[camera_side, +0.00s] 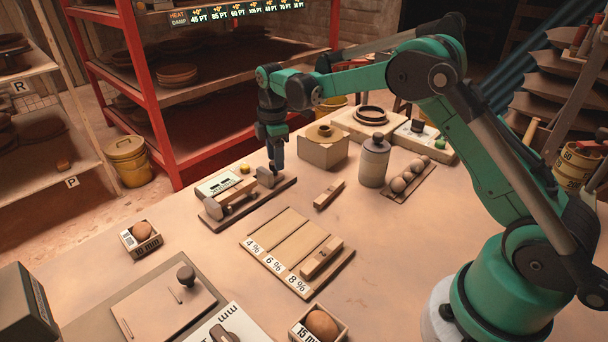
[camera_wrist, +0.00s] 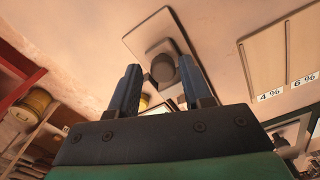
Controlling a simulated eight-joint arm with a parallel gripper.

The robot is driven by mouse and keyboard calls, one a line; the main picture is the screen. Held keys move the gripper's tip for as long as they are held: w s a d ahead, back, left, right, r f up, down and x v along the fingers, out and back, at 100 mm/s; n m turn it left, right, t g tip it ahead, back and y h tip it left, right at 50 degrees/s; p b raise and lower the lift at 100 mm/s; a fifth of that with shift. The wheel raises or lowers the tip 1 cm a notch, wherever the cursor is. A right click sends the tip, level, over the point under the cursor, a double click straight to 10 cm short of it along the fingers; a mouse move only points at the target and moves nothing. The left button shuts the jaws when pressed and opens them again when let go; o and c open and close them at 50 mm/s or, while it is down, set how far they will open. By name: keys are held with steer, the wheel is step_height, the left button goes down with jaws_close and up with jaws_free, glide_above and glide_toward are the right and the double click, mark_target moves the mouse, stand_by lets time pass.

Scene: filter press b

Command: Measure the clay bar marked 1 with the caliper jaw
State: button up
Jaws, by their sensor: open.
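The caliper (camera_side: 240,212) lies on a dark board on the table, left of centre in the side view. It has a grey jaw block at each end, a near one (camera_side: 213,208) and a far one (camera_side: 265,178). A tan clay bar (camera_side: 237,190) appears to lie between the jaws; its mark is unreadable. My gripper (camera_side: 276,168) is down at the far jaw. In the wrist view my gripper (camera_wrist: 160,85) is open, with a grey block (camera_wrist: 163,67) between its fingers; contact is unclear. Another bar (camera_side: 329,194) lies on the table, and one (camera_side: 321,258) lies on the slotted board.
The slotted board (camera_side: 272,238) has 4%, 6% and 8% labels. A boxed ball (camera_side: 141,238) is at left. Bare table surrounds the caliper's near side.

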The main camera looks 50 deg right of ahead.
step_height(320, 180, up, 5)
steer(key=shift+f, duration=0.1)
stand_by(0.3)
steer(key=shift+s+r, duration=0.1)
steer(key=shift+r, duration=0.15)
steer(key=s+a+r+m+t, duration=0.3)
steer(key=s+r+m+t, duration=0.1)
steer(key=s+r+m, duration=0.4)
steer(key=s+a+f+m+t, duration=0.2)
steer(key=s+f+m+t, duration=0.1)
steer(key=s, duration=0.7)
steer(key=shift+s+a+f+m, duration=0.15)
steer(key=shift+s+f+m, duration=0.3)
steer(key=shift+m, duration=0.75)
